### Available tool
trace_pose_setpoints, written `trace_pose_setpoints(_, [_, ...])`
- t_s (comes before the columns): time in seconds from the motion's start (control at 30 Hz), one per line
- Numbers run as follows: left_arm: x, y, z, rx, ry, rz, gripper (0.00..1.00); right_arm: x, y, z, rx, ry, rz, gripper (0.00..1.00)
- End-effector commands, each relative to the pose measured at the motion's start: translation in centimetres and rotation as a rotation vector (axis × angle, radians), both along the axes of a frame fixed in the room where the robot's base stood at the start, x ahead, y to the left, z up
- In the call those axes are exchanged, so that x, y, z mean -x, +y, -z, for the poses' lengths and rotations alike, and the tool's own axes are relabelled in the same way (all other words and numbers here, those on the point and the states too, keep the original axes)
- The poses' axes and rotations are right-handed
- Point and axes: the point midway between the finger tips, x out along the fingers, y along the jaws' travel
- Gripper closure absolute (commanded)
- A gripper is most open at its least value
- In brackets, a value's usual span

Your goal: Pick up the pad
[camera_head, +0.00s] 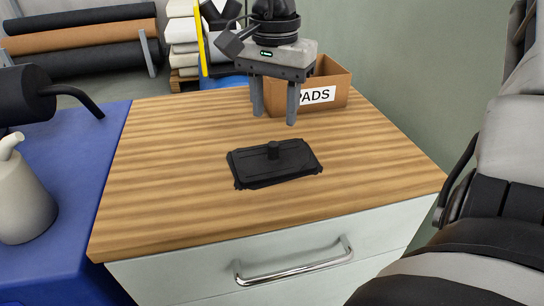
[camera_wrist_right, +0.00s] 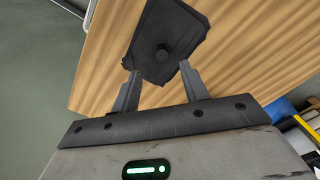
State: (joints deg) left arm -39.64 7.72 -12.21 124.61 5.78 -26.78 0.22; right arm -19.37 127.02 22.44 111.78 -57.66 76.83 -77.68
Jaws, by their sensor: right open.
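The pad (camera_head: 255,165) is a flat black rectangular piece with a short round knob (camera_head: 273,150) on top. It lies on the wooden tabletop, near the middle. My right gripper (camera_head: 274,112) is open and empty, above the back of the table in front of the box, apart from the pad. In the right wrist view the pad (camera_wrist_right: 178,28) shows beyond the two open fingers (camera_wrist_right: 160,82), with its knob between their lines. My left gripper is not in view.
A cardboard box (camera_head: 335,84) labelled PADS stands at the back right of the table, partly behind my right gripper. A blue surface (camera_head: 85,160) with a grey bottle (camera_head: 22,195) is at the left. The wooden top (camera_head: 160,200) around the pad is clear.

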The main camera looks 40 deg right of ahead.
Motion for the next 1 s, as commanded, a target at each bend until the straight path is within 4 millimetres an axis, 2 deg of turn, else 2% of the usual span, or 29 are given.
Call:
trace_pose_setpoints(0.1, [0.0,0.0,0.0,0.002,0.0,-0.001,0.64,0.0,0.0,1.7,0.0,0.002,0.001,0.55])
trace_pose_setpoints(0.33, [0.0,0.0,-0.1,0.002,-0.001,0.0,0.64,-0.1,0.0,3.3,0.0,0.003,0.001,0.55])
trace_pose_setpoints(0.6, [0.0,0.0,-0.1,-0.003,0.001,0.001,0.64,-0.3,0.0,7.1,0.0,0.002,0.0,0.55])
trace_pose_setpoints(0.9, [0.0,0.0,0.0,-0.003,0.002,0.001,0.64,-0.3,0.0,7.6,0.0,-0.001,0.001,0.55])
trace_pose_setpoints(1.0, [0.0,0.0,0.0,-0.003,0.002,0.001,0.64,-0.3,0.0,7.5,0.0,-0.001,0.001,0.83])
